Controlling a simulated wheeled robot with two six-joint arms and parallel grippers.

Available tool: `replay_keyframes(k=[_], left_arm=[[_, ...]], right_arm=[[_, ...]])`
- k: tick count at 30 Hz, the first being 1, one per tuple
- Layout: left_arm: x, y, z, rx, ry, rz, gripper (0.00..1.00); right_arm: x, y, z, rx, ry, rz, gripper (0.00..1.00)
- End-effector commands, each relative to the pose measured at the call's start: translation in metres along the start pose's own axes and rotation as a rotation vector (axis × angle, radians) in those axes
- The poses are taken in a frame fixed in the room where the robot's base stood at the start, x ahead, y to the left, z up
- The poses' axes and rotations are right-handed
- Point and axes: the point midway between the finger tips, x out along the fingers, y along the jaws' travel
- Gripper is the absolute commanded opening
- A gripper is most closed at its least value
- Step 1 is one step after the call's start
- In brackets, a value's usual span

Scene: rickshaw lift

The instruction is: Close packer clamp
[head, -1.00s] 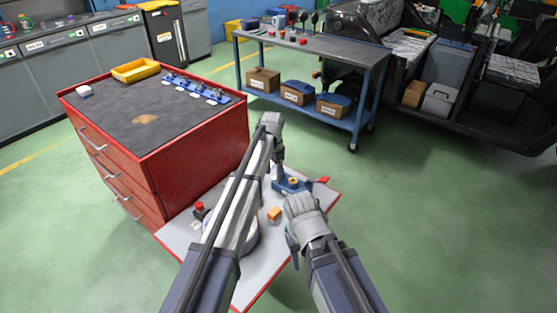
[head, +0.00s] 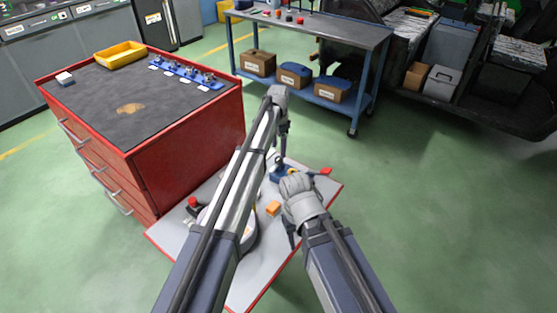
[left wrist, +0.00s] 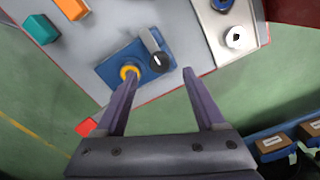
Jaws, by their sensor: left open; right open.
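The packer clamp (left wrist: 112,72) is on the grey board, with a blue base, a yellow ring and a dark round knob on a grey arm. A red tip (left wrist: 87,127), seemingly its handle end, sticks out past the board edge. In the head view the clamp's red tip (head: 325,171) shows, while my arms partly hide its base. My left gripper (left wrist: 161,72) is open and empty, pointing down above the clamp, with the knob between its fingertips in the picture. My right gripper (head: 291,232) hangs on the near side of the clamp, its fingers mostly hidden by its wrist.
The grey board (head: 275,262) also holds an orange block (head: 273,208), a red button (head: 193,201) and a round item behind my left arm. A red drawer cabinet (head: 190,130) stands left. A blue workbench (head: 310,30) stands behind. Green floor is free to the right.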

Motion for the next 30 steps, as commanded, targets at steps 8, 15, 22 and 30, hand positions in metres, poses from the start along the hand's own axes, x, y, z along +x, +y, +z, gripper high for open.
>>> replay_keyframes(k=[8,15,22,30], left_arm=[[0.042,0.000,0.000,0.000,0.000,0.000,0.71],[0.052,0.000,0.000,-0.001,0.000,0.000,0.71],[0.051,0.000,0.000,0.000,0.000,0.000,0.70],[0.051,0.000,0.000,-0.001,0.000,0.000,0.40]], right_arm=[[0.042,-0.004,-0.003,0.000,0.000,0.000,0.50],[0.051,-0.005,-0.003,0.000,0.000,0.000,0.50],[0.050,-0.005,-0.003,0.000,0.000,0.000,0.50],[0.050,-0.005,-0.003,0.000,0.000,0.000,0.50]])
